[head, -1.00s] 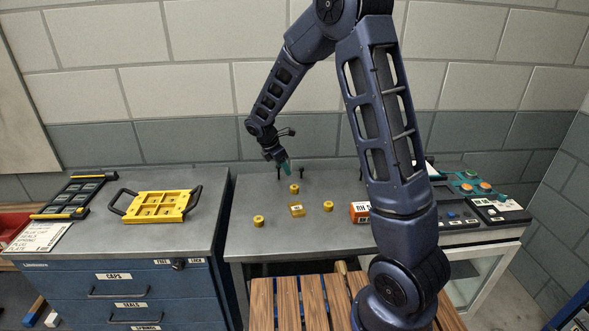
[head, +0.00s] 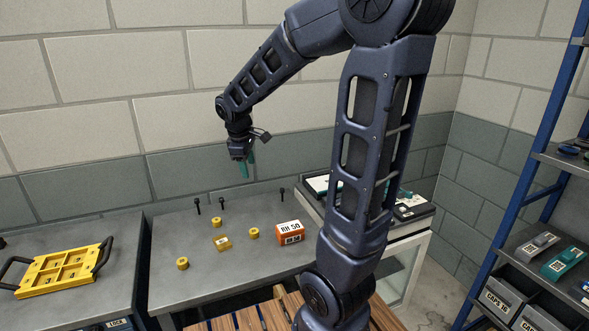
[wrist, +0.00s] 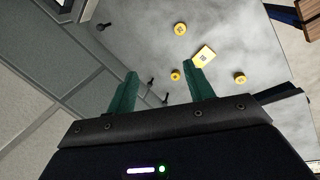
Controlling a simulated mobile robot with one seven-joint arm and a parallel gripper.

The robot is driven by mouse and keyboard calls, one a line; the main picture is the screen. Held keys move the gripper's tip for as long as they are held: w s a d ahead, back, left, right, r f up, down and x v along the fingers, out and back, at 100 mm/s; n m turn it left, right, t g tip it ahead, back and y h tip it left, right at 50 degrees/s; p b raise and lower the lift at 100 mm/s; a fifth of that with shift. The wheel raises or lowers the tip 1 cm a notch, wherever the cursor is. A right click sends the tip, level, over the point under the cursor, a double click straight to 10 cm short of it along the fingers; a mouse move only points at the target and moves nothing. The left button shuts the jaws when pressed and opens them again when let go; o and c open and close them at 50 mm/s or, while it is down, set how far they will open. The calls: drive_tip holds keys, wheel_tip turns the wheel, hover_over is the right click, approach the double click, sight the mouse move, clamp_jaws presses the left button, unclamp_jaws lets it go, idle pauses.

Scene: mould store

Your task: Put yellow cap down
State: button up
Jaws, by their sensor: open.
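Three round yellow caps stand apart on the grey bench: one at the back (head: 222,230), one at the right (head: 253,233) and one at the front left (head: 182,264). Between them lies a yellow square block (head: 222,243) with a small label. My gripper (head: 244,172) is raised well above the bench, behind the caps, with its green fingers pointing down. In the wrist view its two fingers (wrist: 163,82) are apart with nothing between them. The back cap (wrist: 175,77) shows beyond the gap, clear of both fingers.
A yellow tray with black handles (head: 66,271) sits on the left cabinet. Dark posts (head: 197,206) stand along the bench's back. An orange labelled box (head: 289,233) is at the bench's right. A blue-framed shelf (head: 540,170) stands at far right. The front of the bench has free room.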

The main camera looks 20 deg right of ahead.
drive_tip(key=s+d+r+m, duration=0.1)
drive_tip(key=s+d+m, duration=0.1)
drive_tip(key=s+m, duration=0.2)
drive_tip(key=s+d+r+m+t+y, duration=0.1)
drive_tip(key=s+d+r+m, duration=0.1)
drive_tip(key=s, duration=0.6)
drive_tip(key=s+d+r+m+t, duration=0.1)
drive_tip(key=s+d+r+m, duration=0.1)
drive_tip(key=s+d+m, duration=0.2)
drive_tip(key=s+m, duration=0.1)
drive_tip(key=s, duration=0.1)
drive_tip(key=shift+s+d+r+m+y, duration=0.15)
drive_tip(key=shift+s+d+m+y, duration=0.05)
drive_tip(key=shift+s+m+y, duration=0.2)
drive_tip(key=shift+o, duration=0.6)
drive_tip(key=shift+w+a, duration=0.1)
drive_tip(key=shift+w, duration=0.05)
